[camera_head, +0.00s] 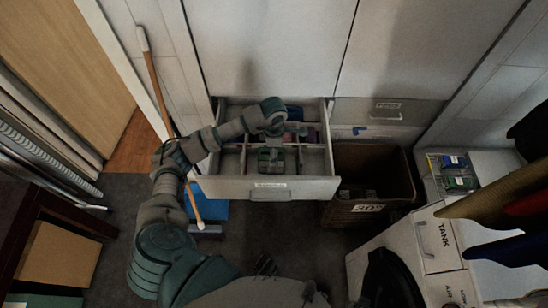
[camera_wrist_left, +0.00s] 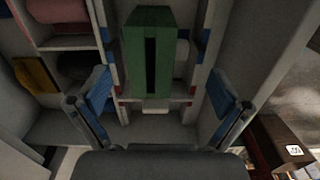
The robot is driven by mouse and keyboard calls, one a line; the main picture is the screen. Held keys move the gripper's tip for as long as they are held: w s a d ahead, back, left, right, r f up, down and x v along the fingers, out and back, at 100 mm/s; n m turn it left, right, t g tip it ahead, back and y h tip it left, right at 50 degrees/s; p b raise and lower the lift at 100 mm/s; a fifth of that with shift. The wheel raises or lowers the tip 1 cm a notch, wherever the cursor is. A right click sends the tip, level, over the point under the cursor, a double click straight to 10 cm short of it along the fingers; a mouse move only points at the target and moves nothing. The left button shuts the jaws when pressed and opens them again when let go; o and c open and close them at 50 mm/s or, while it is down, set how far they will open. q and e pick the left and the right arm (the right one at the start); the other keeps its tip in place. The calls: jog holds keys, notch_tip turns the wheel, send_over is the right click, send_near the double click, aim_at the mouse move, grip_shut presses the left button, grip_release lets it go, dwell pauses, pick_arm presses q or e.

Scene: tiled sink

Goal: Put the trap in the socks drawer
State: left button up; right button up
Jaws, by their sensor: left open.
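The open drawer (camera_head: 310,188) has several compartments and a front label too small to read. My left gripper (camera_head: 271,158) reaches down over it from the left. In the left wrist view, the left gripper (camera_wrist_left: 160,95) is open, with its two blue-padded fingers spread apart. A green box-shaped thing with a dark slot (camera_wrist_left: 138,60) stands in a drawer compartment, in line with the gap between the fingers. It may be the trap; I cannot tell for certain. I cannot tell whether the fingers touch it. My right gripper is not in view.
Folded cloths (camera_wrist_left: 60,10) lie in the compartments to the left. A brown bin (camera_head: 372,180) stands right of the drawer. A wooden pole (camera_head: 160,95) leans at the left. White cabinet fronts (camera_head: 270,50) rise behind. Dark floor lies in front.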

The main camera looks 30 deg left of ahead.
pick_arm(q)
jog(key=shift+r, duration=2.2)
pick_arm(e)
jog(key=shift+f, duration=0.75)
